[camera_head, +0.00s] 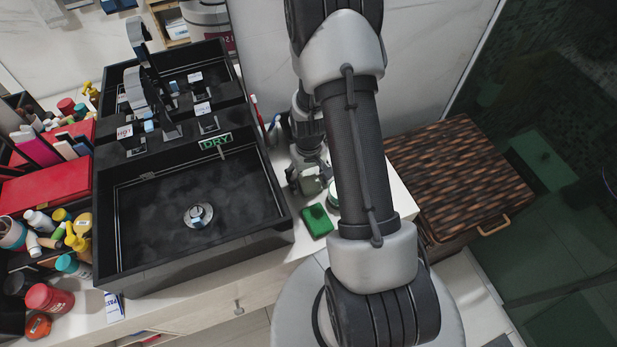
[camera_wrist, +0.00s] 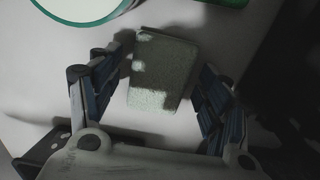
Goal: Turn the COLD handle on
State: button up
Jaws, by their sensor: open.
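The near black sink (camera_head: 195,215) has a tall dark faucet (camera_head: 150,92) behind its basin. A small handle block with a white label (camera_head: 203,108) stands right of that faucet; the label looks like COLD but is small. Another block, labelled HOT (camera_head: 124,131), stands to the left. A green DRY sign (camera_head: 215,142) sits on the sink's back edge. My gripper (camera_head: 310,182) is right of the sink, low over the counter and partly hidden by my arm. In the wrist view its fingers (camera_wrist: 155,95) are open on either side of a grey-green block (camera_wrist: 163,70); contact is unclear.
A green sponge-like block (camera_head: 317,221) lies on the counter's right end. A red toothbrush-like item (camera_head: 256,108) stands beside the sink. Bottles and a red box (camera_head: 50,190) crowd the left side. A wicker hamper (camera_head: 460,175) stands on the right. The near basin is empty apart from its drain.

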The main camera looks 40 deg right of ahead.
jog(key=shift+r, duration=0.1)
notch_tip(320, 180, up, 12)
jog(key=p, duration=0.5)
notch_tip(320, 180, up, 11)
jog(key=t, duration=0.1)
send_over(308, 180)
jog(key=a, duration=0.4)
jog(key=s+a+r+n+t, duration=0.1)
jog(key=s+a+r, duration=0.4)
jog(key=s+r, duration=0.3)
jog(key=s+a+r+n+t, duration=0.1)
jog(key=s+a+r+t, duration=0.1)
jog(key=s+a+r, duration=0.4)
notch_tip(308, 180, up, 3)
jog(key=shift+s+r+n+t, duration=0.2)
jog(key=shift+s+n+t, duration=0.1)
jog(key=shift+s, duration=0.8)
jog(key=shift+c, duration=0.2)
